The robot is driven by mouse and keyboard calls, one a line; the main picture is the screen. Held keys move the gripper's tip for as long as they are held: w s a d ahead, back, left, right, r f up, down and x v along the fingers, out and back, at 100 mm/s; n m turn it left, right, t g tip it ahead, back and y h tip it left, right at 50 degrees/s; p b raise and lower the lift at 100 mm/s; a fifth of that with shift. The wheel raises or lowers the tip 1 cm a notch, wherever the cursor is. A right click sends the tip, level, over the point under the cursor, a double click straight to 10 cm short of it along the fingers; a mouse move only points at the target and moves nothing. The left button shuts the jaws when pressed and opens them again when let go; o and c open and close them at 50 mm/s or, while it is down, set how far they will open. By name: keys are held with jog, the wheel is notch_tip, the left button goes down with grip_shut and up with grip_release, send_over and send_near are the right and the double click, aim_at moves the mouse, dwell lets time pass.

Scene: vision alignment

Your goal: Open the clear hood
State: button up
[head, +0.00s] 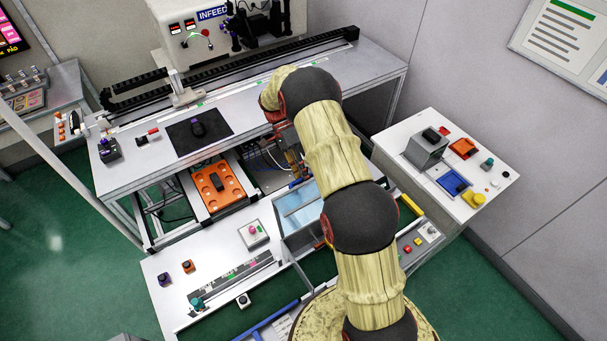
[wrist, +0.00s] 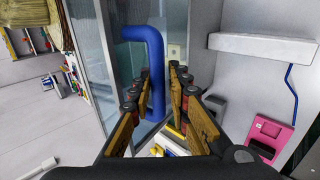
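The clear hood (wrist: 115,50) is a see-through panel with a grey frame. A thick blue handle (wrist: 155,60) stands out from it in the wrist view. In the head view, a clear pane (head: 299,205) shows under my arm, partly hidden by it. My gripper (wrist: 161,80) is open, with one finger on each side of the handle's line. The lower handle shows in the gap between the fingers. I cannot tell whether either finger touches it. In the head view my gripper (head: 293,160) is small and partly hidden, just beyond the pane.
An orange fixture (head: 214,188) sits left of the pane, below the long workbench (head: 145,175). A white side table (head: 462,150) with several parts stands at the right. In the wrist view, a white ledge (wrist: 262,46) and a pink block (wrist: 272,133) are at the right.

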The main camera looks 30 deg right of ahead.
jog(key=o, duration=0.3)
jog(key=shift+w+r, duration=0.2)
jog(key=shift+r, duration=0.1)
jog(key=shift+o, duration=0.2)
jog(key=shift+w, duration=0.1)
jog(key=v, duration=1.2)
jog(key=shift+d, duration=0.1)
